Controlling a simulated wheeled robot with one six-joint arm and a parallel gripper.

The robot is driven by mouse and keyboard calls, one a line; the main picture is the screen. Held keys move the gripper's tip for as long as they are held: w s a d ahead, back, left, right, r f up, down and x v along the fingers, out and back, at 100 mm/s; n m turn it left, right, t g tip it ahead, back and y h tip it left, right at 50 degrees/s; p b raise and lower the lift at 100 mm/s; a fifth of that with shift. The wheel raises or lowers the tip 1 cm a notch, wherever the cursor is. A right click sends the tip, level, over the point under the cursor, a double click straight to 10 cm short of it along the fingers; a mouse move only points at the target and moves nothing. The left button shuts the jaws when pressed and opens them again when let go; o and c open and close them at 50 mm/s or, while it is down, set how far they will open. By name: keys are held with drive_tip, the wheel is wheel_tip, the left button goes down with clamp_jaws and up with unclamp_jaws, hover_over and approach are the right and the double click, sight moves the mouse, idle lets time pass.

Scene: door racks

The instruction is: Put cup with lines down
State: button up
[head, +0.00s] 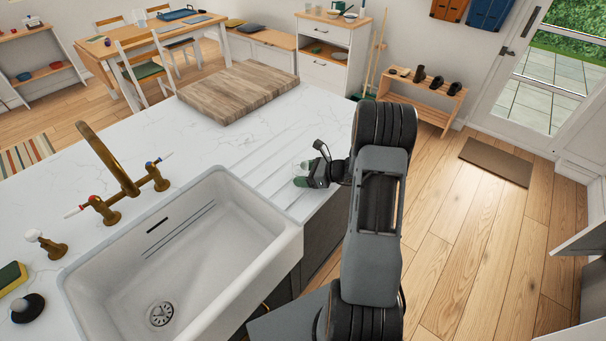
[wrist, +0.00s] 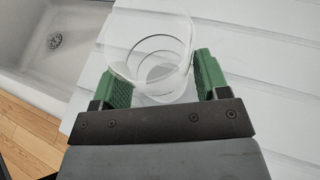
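The cup (wrist: 160,62) is clear glass, with curved lines on its see-through wall. It sits between the two green finger pads of my gripper (wrist: 163,82), which press against its sides. In the head view, my gripper (head: 304,174) is over the right edge of the white counter, on the grooved draining area (head: 262,168) beside the sink. The cup is small and faint there. I cannot tell whether its base touches the counter.
The white sink (head: 190,240) with a brass tap (head: 112,165) lies left of my gripper. A wooden board (head: 240,90) lies farther back on the counter (head: 170,135). The grooved surface around the cup is clear. The counter's edge drops to the floor on the right.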

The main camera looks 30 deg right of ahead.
drive_tip(key=shift+o, duration=0.7)
drive_tip(key=shift+r+p, duration=0.3)
drive_tip(key=b+v, duration=0.2)
drive_tip(key=v, duration=0.8)
drive_tip(key=shift+s+d, duration=0.3)
drive_tip(key=shift+d, duration=0.05)
drive_tip(key=s+a+r+n+g+h, duration=0.1)
drive_tip(key=s+a+r+n+h, duration=0.2)
drive_tip(key=n, duration=0.6)
drive_tip(key=s+a+r+n+g+h, duration=0.2)
drive_tip(key=s+a+r+n+h, duration=0.1)
drive_tip(key=s+a+r+n, duration=0.3)
drive_tip(key=s+a+r+n+g+h, duration=0.1)
drive_tip(key=s+a+r+n+h, duration=0.2)
drive_tip(key=a+n, duration=0.6)
drive_tip(key=shift+s+a+r+n+g+h, duration=0.35)
drive_tip(key=shift+s+r+n, duration=0.4)
drive_tip(key=shift+s+n, duration=0.6)
